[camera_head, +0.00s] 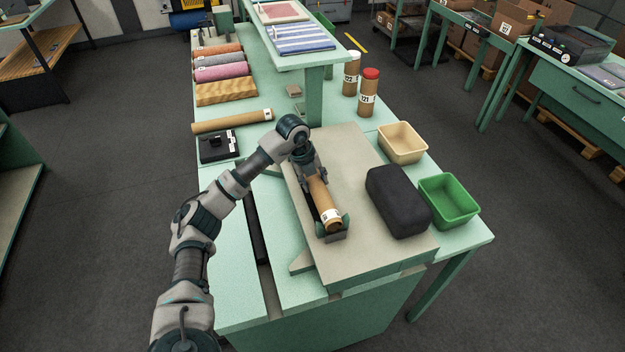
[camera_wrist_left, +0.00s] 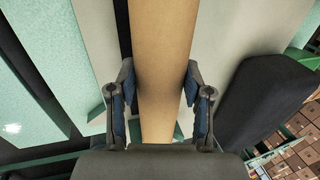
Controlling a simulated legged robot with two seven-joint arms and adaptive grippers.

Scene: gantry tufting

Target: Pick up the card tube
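The brown card tube (camera_head: 320,194), with a white label near its front end, lies lengthwise at a dark holder with green end pieces (camera_head: 346,223) on the raised beige board. My left gripper (camera_head: 311,178) is over the tube's rear part. In the left wrist view the tube (camera_wrist_left: 160,60) runs between both fingers of the left gripper (camera_wrist_left: 160,88). The fingers look closed against its two sides. I cannot see a clear gap under the tube. My right gripper is not in view.
Another tube (camera_head: 232,121) lies behind a black box (camera_head: 219,146). Capped tubes (camera_head: 368,93) stand upright near the green shelf post (camera_head: 315,95).

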